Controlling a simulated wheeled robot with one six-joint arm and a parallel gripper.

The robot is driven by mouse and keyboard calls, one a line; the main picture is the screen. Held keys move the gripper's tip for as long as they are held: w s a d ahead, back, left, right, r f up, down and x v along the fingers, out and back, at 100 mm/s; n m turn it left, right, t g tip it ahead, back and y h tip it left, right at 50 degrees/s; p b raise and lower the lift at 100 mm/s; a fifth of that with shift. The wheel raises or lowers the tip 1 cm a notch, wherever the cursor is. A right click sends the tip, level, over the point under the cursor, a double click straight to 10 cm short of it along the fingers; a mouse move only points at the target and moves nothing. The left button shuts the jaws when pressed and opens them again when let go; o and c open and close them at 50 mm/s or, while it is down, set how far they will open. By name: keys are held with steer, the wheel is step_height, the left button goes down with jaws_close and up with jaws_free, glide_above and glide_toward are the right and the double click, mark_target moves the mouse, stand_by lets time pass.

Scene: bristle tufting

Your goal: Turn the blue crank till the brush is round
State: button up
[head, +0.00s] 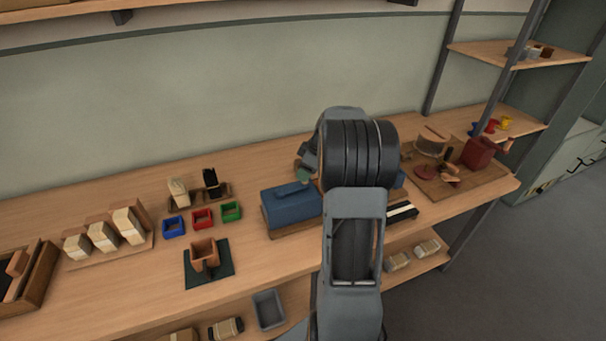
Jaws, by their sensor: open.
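A blue box-shaped machine (290,208) with a raised ridge on its lid sits on a wooden base at the middle of the bench. My arm stands in front of its right end and hides what lies there. A small blue piece (399,180) shows just right of my arm; I cannot tell whether it is the crank. My gripper (306,162) shows in part as dark grey pieces left of my wrist, above the machine. It is open, and I see nothing held in it. A small greenish piece shows just below it. I cannot make out the brush.
Red (202,217), blue (173,227) and green (231,211) trays lie left of the machine. A brown holder stands on a dark green mat (223,271). A wooden board (432,184) with a red box is at right. Bare bench lies in front of the machine.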

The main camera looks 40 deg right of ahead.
steer(key=shift+x, duration=1.3)
steer(key=shift+c, duration=0.3)
jaws_close()
